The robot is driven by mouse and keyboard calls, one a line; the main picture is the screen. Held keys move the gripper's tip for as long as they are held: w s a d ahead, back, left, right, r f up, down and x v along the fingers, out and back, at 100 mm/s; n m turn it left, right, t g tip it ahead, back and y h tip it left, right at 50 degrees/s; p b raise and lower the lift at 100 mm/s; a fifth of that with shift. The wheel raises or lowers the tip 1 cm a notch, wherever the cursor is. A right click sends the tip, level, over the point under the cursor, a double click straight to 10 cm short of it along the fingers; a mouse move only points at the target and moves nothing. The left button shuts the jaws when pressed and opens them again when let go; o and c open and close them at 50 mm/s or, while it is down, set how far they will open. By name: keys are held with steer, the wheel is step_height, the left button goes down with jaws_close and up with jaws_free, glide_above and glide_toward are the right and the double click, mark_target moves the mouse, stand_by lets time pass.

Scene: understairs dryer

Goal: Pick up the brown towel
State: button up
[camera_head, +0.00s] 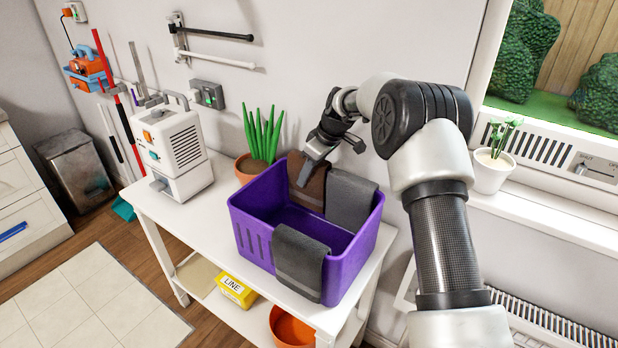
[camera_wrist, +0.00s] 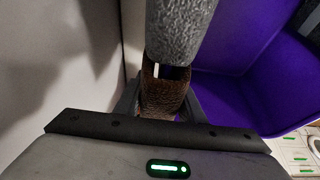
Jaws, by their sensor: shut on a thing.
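The brown towel (camera_head: 307,185) hangs over the back rim of the purple basket (camera_head: 258,212), toward its left corner. My gripper (camera_head: 305,168) reaches down from above to the towel's top edge. In the wrist view the brown towel (camera_wrist: 163,92) lies between my two fingers, and my gripper (camera_wrist: 160,108) is shut on it. The towel still lies at the basket's rim. My fingertips are partly hidden by the towel in the wrist view.
A grey towel (camera_head: 350,200) hangs close on the right; another grey towel (camera_head: 300,262) hangs over the front rim. A potted plant (camera_head: 260,150) stands behind the basket's left side. A white machine (camera_head: 177,145) stands left on the white table (camera_head: 207,222). The wall is close behind.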

step_height(320, 180, up, 27)
steer(key=p, duration=0.5)
steer(key=shift+f, duration=0.2)
